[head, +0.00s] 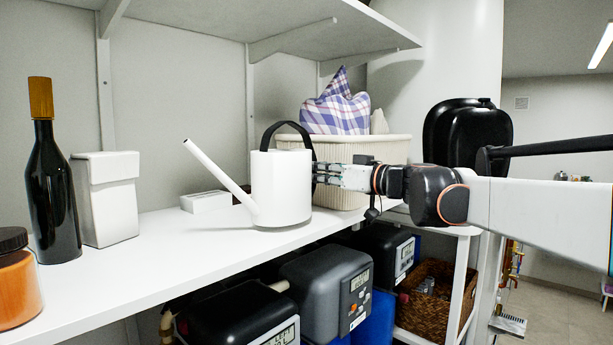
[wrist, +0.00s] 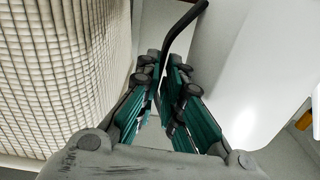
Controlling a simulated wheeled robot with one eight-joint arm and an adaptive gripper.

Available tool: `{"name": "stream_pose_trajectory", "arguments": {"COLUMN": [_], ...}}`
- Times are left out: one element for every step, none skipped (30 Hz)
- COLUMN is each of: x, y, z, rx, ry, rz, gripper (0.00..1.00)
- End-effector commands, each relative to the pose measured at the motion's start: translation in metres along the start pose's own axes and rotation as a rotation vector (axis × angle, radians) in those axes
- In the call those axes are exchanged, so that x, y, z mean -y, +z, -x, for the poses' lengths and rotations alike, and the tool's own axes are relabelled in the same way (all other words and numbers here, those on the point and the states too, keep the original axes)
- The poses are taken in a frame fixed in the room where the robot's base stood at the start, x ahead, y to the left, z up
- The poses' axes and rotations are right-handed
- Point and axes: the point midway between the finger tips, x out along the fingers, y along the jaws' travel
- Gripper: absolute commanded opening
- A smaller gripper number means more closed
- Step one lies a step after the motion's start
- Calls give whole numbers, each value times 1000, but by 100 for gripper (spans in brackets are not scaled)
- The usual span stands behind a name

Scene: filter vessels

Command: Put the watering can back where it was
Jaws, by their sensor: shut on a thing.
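The white watering can (head: 282,188) has a long thin spout pointing up to the left and a black strap handle (head: 296,128). It is upright at the white shelf (head: 165,262); I cannot tell whether its base touches the shelf or hangs just above it. My gripper (head: 335,174) reaches in from the right and is shut on the can's handle. In the wrist view the black handle (wrist: 184,28) runs down between the teal-padded fingers (wrist: 168,75), with the white can body (wrist: 240,60) to the right. The fingertips' exact contact is partly hidden.
A ribbed cream basket (head: 385,150) with plaid cloth (head: 337,108) stands right behind the can. A small white box (head: 205,202) lies behind the spout. A white canister (head: 108,200), dark bottle (head: 52,190) and orange jar (head: 16,285) stand left. The shelf between is clear.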

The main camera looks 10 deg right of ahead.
Motion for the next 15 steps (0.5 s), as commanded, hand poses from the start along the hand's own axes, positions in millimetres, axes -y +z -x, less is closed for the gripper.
{"name": "stream_pose_trajectory", "arguments": {"x": [0,0,0,-1,-1,-1,-1,-1,-1,-1,-1,-1,-1,-1,-1], "y": [5,7,10,11,12,12,12,12,12,12,12,12,13,14,15], "z": [0,0,0,0,0,0,0,0,0,0,0,0,0,0,0], "rx": [-1,-1,-1,-1,-1,-1,-1,-1,-1,-1,-1,-1,-1,-1,-1], "ry": [0,0,0,0,0,0,0,0,0,0,0,0,0,0,0], "rz": [-1,-2,-2,-2,-2,-2,-2,-1,-1,-1,-1,-1,-1,-1,-1], "gripper": [0,0,0,0,0,0,0,0,0,0,0,0,0,0,0]}}
